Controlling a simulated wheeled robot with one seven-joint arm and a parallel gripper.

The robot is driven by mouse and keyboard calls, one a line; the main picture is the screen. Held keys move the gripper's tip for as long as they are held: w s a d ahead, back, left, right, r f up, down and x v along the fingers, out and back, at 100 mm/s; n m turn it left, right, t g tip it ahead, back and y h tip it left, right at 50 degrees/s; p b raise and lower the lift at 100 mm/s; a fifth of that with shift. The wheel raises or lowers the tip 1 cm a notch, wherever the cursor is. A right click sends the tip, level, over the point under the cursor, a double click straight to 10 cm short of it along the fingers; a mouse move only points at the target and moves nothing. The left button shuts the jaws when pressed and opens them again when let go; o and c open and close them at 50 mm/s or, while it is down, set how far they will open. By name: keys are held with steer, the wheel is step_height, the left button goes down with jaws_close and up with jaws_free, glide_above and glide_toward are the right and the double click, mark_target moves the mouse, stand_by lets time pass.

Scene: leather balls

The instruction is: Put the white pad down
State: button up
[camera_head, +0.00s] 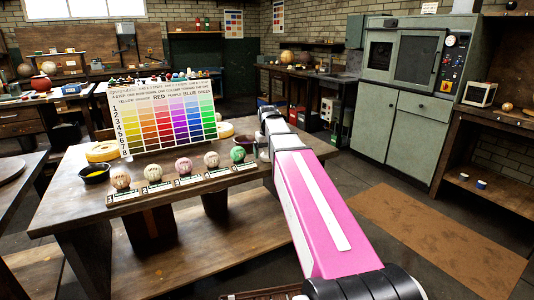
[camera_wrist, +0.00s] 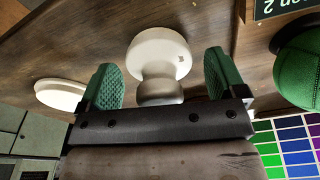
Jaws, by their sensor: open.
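The white pad (camera_wrist: 160,50) is a round white piece with a narrower grey knob (camera_wrist: 160,91) on the side facing my gripper. In the wrist view it is on the dark wooden tabletop (camera_wrist: 205,22). My gripper (camera_wrist: 161,70) has its two green ribbed fingers apart, one on each side of the pad. A gap shows between each finger and the knob, so nothing is gripped. In the head view my pink arm reaches over the right end of the table, and I cannot clearly make out the gripper or the pad.
A green ball (camera_wrist: 301,68) is close on the right in the wrist view; a pale round disc (camera_wrist: 62,95) is on the left. In the head view, a colour chart (camera_head: 168,117) stands on the table (camera_head: 75,200) behind a row of several balls.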

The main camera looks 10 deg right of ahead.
steer(key=r, duration=0.4)
steer(key=s+r, duration=0.1)
steer(key=r, duration=0.7)
steer(key=shift+s+r, duration=0.1)
steer(key=shift+s, duration=0.1)
